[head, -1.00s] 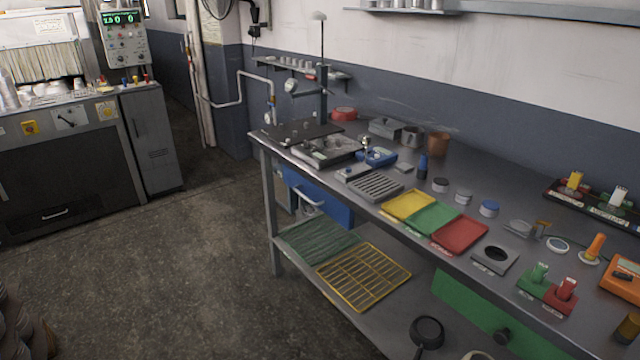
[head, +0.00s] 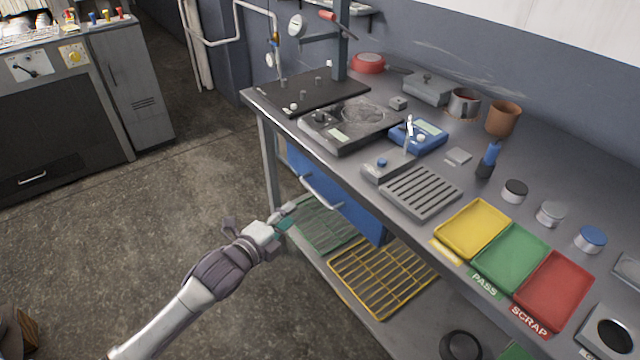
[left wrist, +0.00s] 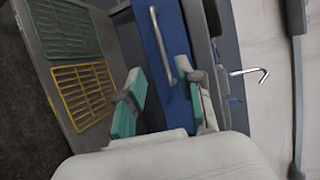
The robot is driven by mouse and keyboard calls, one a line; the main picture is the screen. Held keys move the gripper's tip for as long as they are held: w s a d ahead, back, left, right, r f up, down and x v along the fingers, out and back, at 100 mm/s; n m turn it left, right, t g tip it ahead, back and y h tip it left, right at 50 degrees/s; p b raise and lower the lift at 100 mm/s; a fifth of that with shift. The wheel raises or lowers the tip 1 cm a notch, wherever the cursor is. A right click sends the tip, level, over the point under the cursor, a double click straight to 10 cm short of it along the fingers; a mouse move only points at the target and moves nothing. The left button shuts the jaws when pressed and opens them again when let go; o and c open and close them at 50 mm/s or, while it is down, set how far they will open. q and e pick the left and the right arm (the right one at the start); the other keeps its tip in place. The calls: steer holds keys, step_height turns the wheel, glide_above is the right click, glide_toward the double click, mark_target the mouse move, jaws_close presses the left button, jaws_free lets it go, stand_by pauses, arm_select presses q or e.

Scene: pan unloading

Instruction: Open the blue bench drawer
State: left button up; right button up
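The blue bench drawer (head: 342,205) hangs under the left part of the metal bench and looks closed. Its silver bar handle (head: 321,192) runs along the front. In the left wrist view the blue drawer front (left wrist: 168,62) and the handle (left wrist: 161,45) lie ahead of my gripper. My left gripper (head: 290,212) is in front of the drawer, a little left of and below the handle. In the left wrist view its two teal-padded fingers (left wrist: 163,92) are spread apart with nothing between them, and the handle is beyond the fingertips. My right gripper is not in view.
The bench top (head: 440,165) carries several trays, pots and instruments. Below the drawer, a green rack (head: 322,222) and a yellow rack (head: 385,275) lie on the lower shelf. A bench leg (head: 268,160) stands left of the drawer. The floor (head: 130,240) in front is clear.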

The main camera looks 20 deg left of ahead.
mark_target(314, 194)
arm_select(q)
steer(key=x, duration=1.1)
steer(key=shift+w+d+f, duration=0.15)
steer(key=shift+w+d, duration=0.1)
steer(key=shift+w, duration=0.55)
jaws_close()
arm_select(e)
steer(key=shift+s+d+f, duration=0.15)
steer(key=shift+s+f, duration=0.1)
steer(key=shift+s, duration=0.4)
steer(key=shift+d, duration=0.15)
